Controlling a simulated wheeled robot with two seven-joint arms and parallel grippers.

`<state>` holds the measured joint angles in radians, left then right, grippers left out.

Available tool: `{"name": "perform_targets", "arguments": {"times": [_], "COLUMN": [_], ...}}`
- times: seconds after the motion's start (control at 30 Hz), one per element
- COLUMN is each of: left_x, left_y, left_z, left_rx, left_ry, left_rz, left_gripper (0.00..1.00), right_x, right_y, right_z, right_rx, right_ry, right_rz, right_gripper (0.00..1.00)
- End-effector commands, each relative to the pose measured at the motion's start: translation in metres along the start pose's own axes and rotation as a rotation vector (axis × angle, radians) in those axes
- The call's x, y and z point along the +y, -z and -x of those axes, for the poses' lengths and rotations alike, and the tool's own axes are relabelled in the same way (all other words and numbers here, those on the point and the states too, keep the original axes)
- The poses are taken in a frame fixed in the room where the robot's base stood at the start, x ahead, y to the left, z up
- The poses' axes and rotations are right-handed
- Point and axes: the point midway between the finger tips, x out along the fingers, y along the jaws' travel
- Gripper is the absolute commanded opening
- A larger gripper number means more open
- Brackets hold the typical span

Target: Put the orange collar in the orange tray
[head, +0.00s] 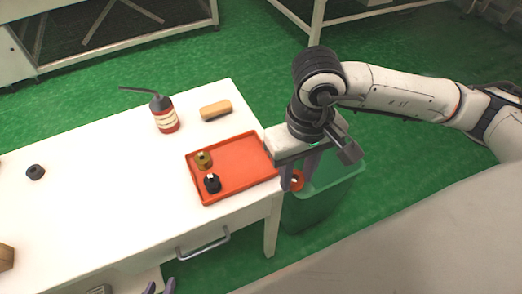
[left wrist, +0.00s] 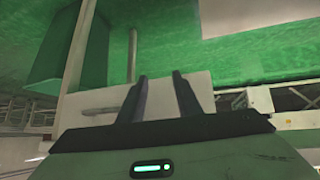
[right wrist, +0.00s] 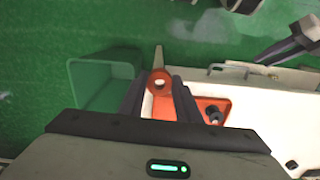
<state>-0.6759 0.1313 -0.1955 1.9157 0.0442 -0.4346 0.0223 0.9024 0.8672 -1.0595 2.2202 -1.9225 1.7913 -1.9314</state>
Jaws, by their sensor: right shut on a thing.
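The orange collar (head: 298,181) is held between the fingertips of my right gripper (head: 296,178), just off the table's right edge, over the green bin. In the right wrist view the collar (right wrist: 159,82) shows as a ring between the two fingers. The orange tray (head: 247,160) lies on the white table, left of the right gripper; its rim also shows in the right wrist view (right wrist: 222,101). A brass-coloured part (head: 203,160) and a black part (head: 212,184) stand in its left side. My left gripper (head: 160,288) is open and empty at the bottom edge.
A green bin (head: 325,200) stands on the floor beside the table. A black part (head: 36,172) and a brown box (head: 5,257) are at the left. The table's middle is clear.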

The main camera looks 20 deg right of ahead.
Motion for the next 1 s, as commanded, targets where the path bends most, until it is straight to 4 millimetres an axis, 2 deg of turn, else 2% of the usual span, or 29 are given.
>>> {"name": "perform_targets", "arguments": {"times": [0.03, 0.17, 0.53, 0.83, 1.0], "left_x": [0.0, -0.002, -0.003, -0.003, -0.001], "left_y": [-0.007, -0.016, -0.015, -0.016, -0.019], "left_z": [0.001, 0.001, 0.0, -0.01, -0.019], "left_rx": [-0.013, -0.03, -0.025, -0.014, -0.004], "left_ry": [0.0, 0.004, 0.004, 0.002, -0.004], "left_rz": [0.002, 0.0, -0.002, -0.007, -0.011], "left_gripper": [0.31, 0.31, 0.31, 0.31, 0.31], "right_x": [0.0, 0.004, 0.005, -0.003, -0.011], "right_y": [0.001, 0.001, 0.007, 0.03, 0.055], "right_z": [0.0, -0.001, -0.001, -0.003, -0.004], "right_rx": [0.001, 0.001, 0.002, 0.006, 0.009], "right_ry": [-0.001, -0.002, -0.002, -0.001, 0.0], "right_rz": [-0.008, -0.039, -0.102, -0.289, -0.51], "right_gripper": [0.08, 0.08, 0.08, 0.08, 0.08]}}
